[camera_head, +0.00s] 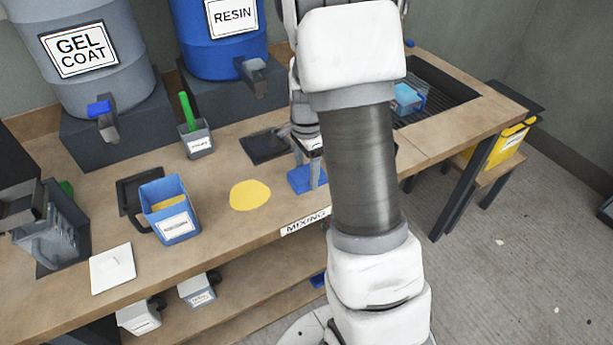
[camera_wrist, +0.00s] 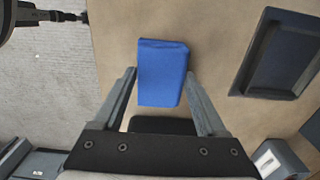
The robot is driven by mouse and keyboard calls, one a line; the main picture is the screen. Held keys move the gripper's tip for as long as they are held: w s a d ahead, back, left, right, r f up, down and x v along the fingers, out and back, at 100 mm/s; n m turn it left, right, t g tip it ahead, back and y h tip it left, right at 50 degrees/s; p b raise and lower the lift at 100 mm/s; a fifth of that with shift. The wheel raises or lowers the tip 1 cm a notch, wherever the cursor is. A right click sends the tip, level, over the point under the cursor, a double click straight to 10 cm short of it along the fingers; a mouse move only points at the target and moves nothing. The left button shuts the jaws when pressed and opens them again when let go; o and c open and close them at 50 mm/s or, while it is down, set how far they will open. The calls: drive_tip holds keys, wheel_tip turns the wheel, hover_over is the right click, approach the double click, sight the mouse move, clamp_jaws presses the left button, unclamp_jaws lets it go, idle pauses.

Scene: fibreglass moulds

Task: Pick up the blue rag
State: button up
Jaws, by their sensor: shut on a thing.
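The blue rag (camera_wrist: 162,73) is a folded, flat-sided blue block of cloth on the wooden bench. In the wrist view it sits between the two finger tips of my gripper (camera_wrist: 160,88). My gripper is shut on it, with one finger at each side. In the head view the rag (camera_head: 300,179) shows only in part beside my arm, low at the bench top near the front edge. My gripper (camera_head: 312,172) is partly hidden there by my own arm. I cannot tell whether the rag is clear of the bench.
A dark tray (camera_head: 262,146) lies just behind the rag. A yellow puddle (camera_head: 250,195) and a blue container (camera_head: 170,210) are to its left. A grey cup with a green handle (camera_head: 196,138) stands farther back. A grated sink area (camera_head: 440,92) is at the right.

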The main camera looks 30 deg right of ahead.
sight(307, 172)
drive_tip(key=c, duration=0.4)
drive_tip(key=shift+o, duration=0.2)
drive_tip(key=shift+r, duration=0.1)
drive_tip(key=shift+r, duration=0.25)
wheel_tip(307, 172, up, 4)
drive_tip(key=shift+d+p, duration=0.1)
drive_tip(key=shift+p, duration=0.3)
drive_tip(key=s+d+r, duration=0.6)
drive_tip(key=s+d, duration=0.1)
drive_tip(key=d, duration=0.1)
drive_tip(key=shift+s+d+r, duration=0.15)
drive_tip(key=shift+s+d, duration=0.1)
drive_tip(key=shift+d, duration=0.15)
